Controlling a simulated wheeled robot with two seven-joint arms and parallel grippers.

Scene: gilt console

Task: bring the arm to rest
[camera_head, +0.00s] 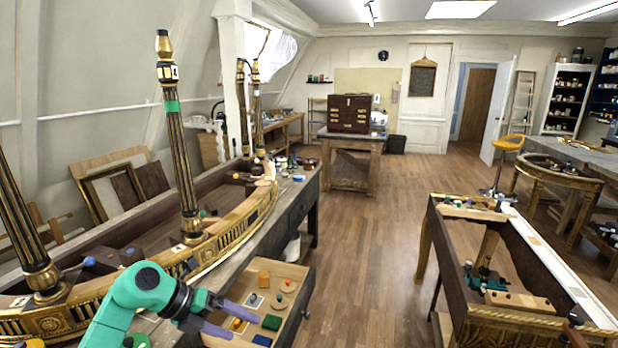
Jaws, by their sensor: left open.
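My left arm (145,287), green with dark joints, comes in at the lower left and bends over the front of the left workbench. My left gripper (244,325) has two purple fingers spread apart, pointing right. It is open, with nothing seen held between the fingers. It shows over the near part of an open drawer (290,330) with small coloured pieces in it; I cannot tell the height between them. My right gripper is not in view.
A gilt console frame (235,221) with tall dark and gold legs (182,150) lies along the left bench, close to my arm. A second gilt-edged frame (500,330) stands at the right. Clear wooden floor (370,260) runs between them towards a table with a dark red chest (350,113).

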